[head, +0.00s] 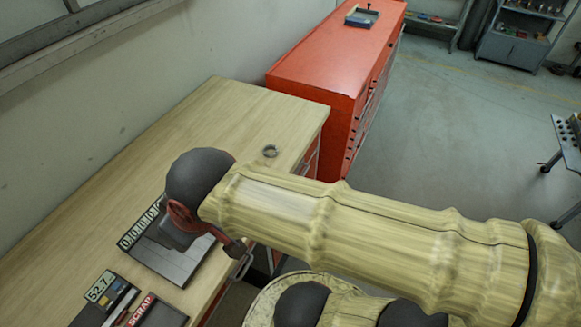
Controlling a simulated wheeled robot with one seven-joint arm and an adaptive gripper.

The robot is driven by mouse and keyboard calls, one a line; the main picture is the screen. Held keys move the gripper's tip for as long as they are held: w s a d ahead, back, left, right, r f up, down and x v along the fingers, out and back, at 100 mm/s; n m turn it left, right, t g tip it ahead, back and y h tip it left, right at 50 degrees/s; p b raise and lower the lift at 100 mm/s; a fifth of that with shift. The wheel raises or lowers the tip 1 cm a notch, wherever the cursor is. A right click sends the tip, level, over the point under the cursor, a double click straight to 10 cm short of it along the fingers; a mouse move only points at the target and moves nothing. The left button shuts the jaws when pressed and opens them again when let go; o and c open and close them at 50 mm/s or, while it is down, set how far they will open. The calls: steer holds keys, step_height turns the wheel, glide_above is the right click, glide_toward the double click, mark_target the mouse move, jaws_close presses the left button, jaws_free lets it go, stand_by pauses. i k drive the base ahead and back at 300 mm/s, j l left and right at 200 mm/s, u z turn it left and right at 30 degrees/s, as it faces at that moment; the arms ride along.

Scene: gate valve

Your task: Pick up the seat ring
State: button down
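A small grey ring (270,151), which looks like the seat ring, lies on the wooden bench (225,105) near its right edge. It lies apart from other things, with bare wood around it. My sleeved arm crosses the picture just below it. The arm's dark rounded joint is to the left of the ring and lower. My gripper cannot be made out in the head view, so its state does not show.
A red cabinet (325,70) adjoins the bench's far end. The bench's far part is clear.

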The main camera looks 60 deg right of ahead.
mark_target(270, 155)
steer(key=l+z, duration=0.15)
steer(key=z, duration=1.3)
